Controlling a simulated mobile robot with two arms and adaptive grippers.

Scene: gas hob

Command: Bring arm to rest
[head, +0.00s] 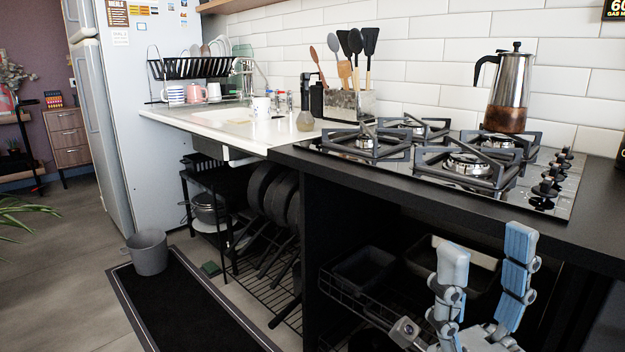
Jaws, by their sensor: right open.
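My right gripper (484,268) is at the lower right of the head view, in front of the black counter and below its top edge. Its two blue-padded fingers point up and stand apart, with nothing between them. The gas hob (440,160) lies on the counter above and behind the gripper. A moka pot (508,90) stands upright at the back right of the hob. My left gripper does not show in this view.
The black counter edge (400,203) runs above open shelves with a wire basket (350,288) close to the gripper. A grey bucket (147,252) stands on the dark mat (190,310). A utensil holder (348,104) and white sink (230,117) are further left. Open floor lies at left.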

